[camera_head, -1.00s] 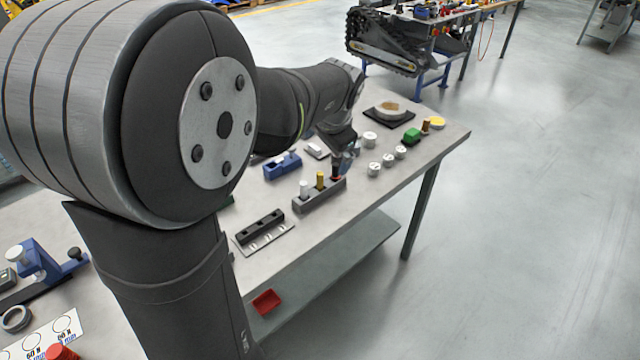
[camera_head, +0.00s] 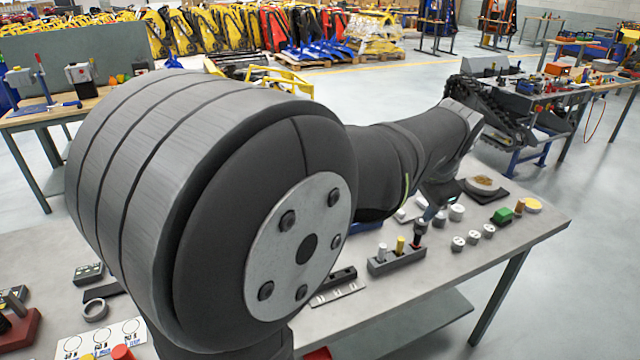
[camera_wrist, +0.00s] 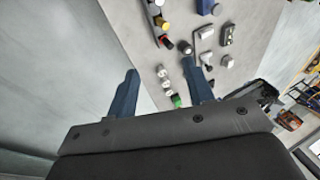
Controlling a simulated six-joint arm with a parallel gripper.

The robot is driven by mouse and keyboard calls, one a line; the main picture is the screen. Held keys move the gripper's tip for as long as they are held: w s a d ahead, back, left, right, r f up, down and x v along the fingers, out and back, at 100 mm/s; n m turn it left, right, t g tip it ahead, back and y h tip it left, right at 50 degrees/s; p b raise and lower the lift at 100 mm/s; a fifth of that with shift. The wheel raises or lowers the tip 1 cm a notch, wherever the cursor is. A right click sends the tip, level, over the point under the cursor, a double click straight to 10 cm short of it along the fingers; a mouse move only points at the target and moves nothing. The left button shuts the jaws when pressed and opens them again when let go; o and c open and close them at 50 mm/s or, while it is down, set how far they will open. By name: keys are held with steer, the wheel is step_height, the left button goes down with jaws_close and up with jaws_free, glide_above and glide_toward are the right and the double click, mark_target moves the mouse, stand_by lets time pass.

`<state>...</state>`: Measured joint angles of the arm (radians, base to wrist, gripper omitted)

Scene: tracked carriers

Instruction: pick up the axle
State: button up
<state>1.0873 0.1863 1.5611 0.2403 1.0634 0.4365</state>
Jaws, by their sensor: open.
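I cannot tell for sure which thing is the axle. A dark grey rack (camera_head: 398,262) on the bench holds three upright pegs: a white one (camera_head: 382,250), a yellow one (camera_head: 400,245) and a red-and-black one (camera_head: 420,244). The rack (camera_wrist: 153,12) also shows at the top of the wrist view, with its yellow peg (camera_wrist: 163,22).
Small white cylinders (camera_head: 473,238) and a green block (camera_head: 502,215) stand right of the rack. A round part lies on a black mat (camera_head: 480,195) behind. A dark slotted block (camera_head: 335,280) lies left of the rack. The bench's front right is bare.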

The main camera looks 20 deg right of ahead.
steer(key=n+g+h, duration=0.2)
steer(key=n, duration=0.3)
glide_toward(401, 238)
steer(key=shift+n, duration=0.3)
steer(key=x, duration=0.4)
steer(key=shift+s+d+f, duration=0.1)
steer(key=shift+s+f, duration=0.1)
steer(key=shift+f, duration=0.1)
steer(key=shift+x, duration=2.85)
steer(key=shift+w, duration=0.2)
jaws_close()
